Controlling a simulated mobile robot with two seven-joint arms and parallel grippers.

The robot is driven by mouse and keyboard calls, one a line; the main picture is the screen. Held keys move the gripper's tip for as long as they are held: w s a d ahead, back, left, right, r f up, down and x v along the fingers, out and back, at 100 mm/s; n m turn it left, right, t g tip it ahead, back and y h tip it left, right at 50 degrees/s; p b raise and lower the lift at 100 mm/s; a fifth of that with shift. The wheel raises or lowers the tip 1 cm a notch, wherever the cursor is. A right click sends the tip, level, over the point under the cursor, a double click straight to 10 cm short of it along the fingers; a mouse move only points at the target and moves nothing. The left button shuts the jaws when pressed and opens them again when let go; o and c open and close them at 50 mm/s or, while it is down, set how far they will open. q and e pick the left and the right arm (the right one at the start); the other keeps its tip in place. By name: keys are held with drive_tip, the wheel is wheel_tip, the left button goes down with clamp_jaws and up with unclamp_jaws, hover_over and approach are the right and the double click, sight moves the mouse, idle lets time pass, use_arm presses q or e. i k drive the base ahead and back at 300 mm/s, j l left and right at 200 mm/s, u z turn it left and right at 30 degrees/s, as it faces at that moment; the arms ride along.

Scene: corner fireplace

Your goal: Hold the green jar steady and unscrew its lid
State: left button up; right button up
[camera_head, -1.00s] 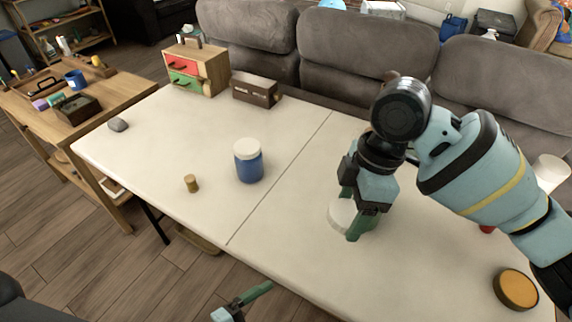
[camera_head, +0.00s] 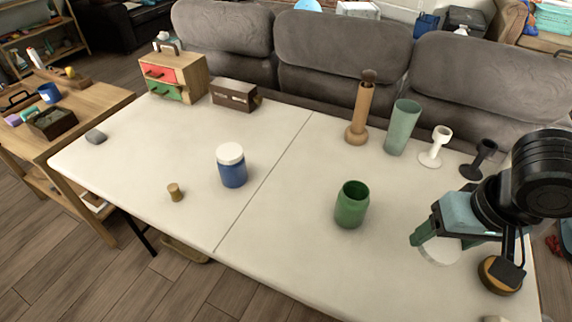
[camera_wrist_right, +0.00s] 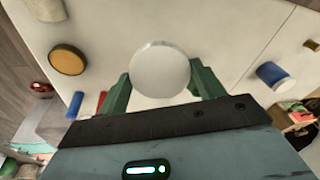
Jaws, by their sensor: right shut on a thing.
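The green jar (camera_head: 351,207) stands upright on the white table with its mouth open and no lid on it. My right gripper (camera_head: 440,245) is to the right of the jar, apart from it. It is shut on a round white lid (camera_head: 440,252), which also shows between the two green fingers in the right wrist view (camera_wrist_right: 160,68). The lid appears held above the table; the exact height is hard to tell. My left gripper is not in view now, and nothing is holding the jar.
A blue jar with a white lid (camera_head: 232,168) and a cork (camera_head: 175,192) stand left of the green jar. A wooden mill (camera_head: 359,115), green tumbler (camera_head: 402,128), white cup-like piece (camera_head: 436,147) and black one (camera_head: 478,162) stand behind. A mustard-topped round thing (camera_head: 500,275) is near my right gripper.

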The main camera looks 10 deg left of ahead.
sight(353, 201)
drive_tip(key=i+l+u, duration=0.1)
drive_tip(key=u, duration=0.25)
drive_tip(key=i+l+u, duration=0.25)
drive_tip(key=u, duration=0.15)
drive_tip(key=i+l+u, duration=0.35)
drive_tip(key=k+j, duration=0.1)
